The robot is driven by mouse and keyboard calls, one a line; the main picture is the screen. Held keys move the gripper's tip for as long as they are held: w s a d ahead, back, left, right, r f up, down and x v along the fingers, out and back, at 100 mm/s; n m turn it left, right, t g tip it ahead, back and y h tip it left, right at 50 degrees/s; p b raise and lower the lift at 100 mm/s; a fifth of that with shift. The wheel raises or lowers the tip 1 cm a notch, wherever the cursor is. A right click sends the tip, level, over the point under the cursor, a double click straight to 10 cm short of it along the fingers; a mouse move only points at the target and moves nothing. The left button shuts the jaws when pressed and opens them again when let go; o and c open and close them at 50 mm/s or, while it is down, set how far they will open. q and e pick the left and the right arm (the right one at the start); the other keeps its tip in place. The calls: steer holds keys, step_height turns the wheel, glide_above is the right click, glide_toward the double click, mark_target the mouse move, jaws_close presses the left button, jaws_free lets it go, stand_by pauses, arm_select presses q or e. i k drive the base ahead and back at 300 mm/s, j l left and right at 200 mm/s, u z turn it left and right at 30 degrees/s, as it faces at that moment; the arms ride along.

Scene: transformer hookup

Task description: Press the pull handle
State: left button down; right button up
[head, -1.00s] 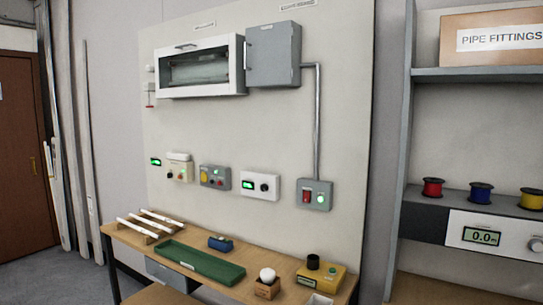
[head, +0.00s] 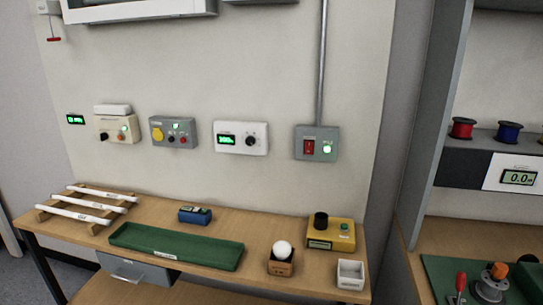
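A small red handle (head: 54,39) hangs on a thin cord at the upper left of the wall panel, in the head view. It looks like the pull handle, and it hangs beside the lower left corner of the white windowed cabinet (head: 140,12), whose upper part is cut off. Neither of my grippers is in view, so I cannot see how they stand relative to the handle.
Control boxes, including a grey switch box (head: 317,143), line the panel. The wooden bench (head: 205,275) below bears a green tray (head: 176,246), white rods (head: 90,203), a yellow device (head: 331,236) and a small white box (head: 350,275). A shelf unit (head: 450,90) stands at the right.

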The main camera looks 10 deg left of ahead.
mark_target(53, 39)
steer(key=j, duration=0.5)
steer(key=i+j+u, duration=0.15)
steer(key=j, duration=0.8)
steer(key=j+u, duration=0.1)
steer(key=j, duration=0.35)
steer(key=i+j, duration=0.15)
steer(key=j, duration=0.3)
steer(key=j+u, duration=0.15)
steer(key=j, duration=0.3)
steer(key=i+j, duration=0.2)
steer(key=j, duration=0.2)
steer(key=i+j+u, duration=0.1)
steer(key=j, duration=0.25)
steer(key=i+j, duration=0.5)
steer(key=j, duration=0.25)
steer(key=u, duration=0.05)
